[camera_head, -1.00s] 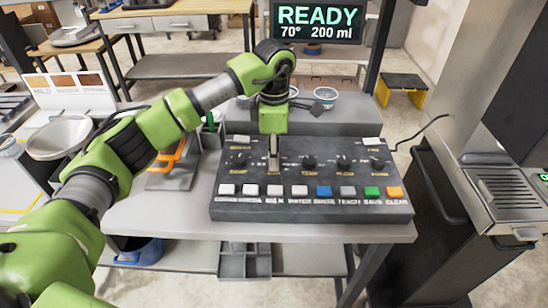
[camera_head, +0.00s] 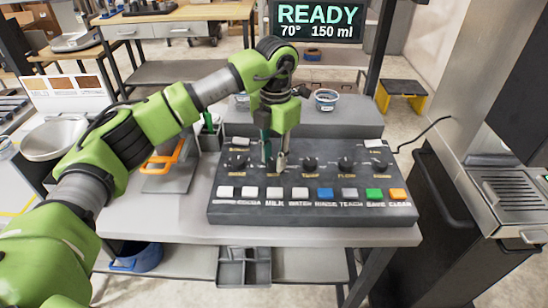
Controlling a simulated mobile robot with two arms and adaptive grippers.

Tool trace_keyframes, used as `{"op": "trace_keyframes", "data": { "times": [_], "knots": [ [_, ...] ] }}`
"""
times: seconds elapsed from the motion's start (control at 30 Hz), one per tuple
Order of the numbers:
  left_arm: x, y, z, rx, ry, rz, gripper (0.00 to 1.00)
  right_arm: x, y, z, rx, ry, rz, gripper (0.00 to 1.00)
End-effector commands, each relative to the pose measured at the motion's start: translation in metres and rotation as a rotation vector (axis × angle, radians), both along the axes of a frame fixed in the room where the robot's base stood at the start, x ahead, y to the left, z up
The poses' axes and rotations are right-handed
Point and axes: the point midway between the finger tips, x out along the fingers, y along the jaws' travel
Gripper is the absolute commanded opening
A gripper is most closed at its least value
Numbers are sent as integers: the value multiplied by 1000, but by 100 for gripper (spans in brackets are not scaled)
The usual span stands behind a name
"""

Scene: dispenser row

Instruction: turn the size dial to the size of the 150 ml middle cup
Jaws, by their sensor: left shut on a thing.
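My left gripper (camera_head: 274,162) points down at the control panel (camera_head: 235,211), shut on the knob second from left in the dial row. That knob, the size dial, is mostly hidden by the fingers and its label cannot be read. The display (camera_head: 317,22) at the top reads READY, 70° and 150 ml. A small cup (camera_head: 326,99) stands on the grey ledge behind the panel. Another cup (camera_head: 242,99) shows partly left of my gripper. I cannot tell which is the middle cup. My right gripper is not in view.
Other dark knobs (camera_head: 310,164) sit right of my gripper, with one (camera_head: 237,162) to its left. Several coloured buttons (camera_head: 325,194) line the panel's front. An orange-handled stand (camera_head: 170,172) is left of the panel.

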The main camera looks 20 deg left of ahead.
Motion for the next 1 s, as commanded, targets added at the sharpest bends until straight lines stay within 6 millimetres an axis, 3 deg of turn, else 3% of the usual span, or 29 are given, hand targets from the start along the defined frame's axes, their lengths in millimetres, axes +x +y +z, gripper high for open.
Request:
{"op": "trace_keyframes", "data": {
  "times": [0.77, 0.8, 0.83, 1.0],
  "knots": [
    [0, 0, 0, 0, 1, 96, 3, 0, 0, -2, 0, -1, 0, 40],
    [0, 0, 0, 0, 1, 96, 35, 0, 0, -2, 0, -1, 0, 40],
    [0, 0, 0, 0, 1, 96, 41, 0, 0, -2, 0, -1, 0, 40],
    [0, 0, 0, 0, 0, 96, 41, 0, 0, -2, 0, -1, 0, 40]
  ]
}}
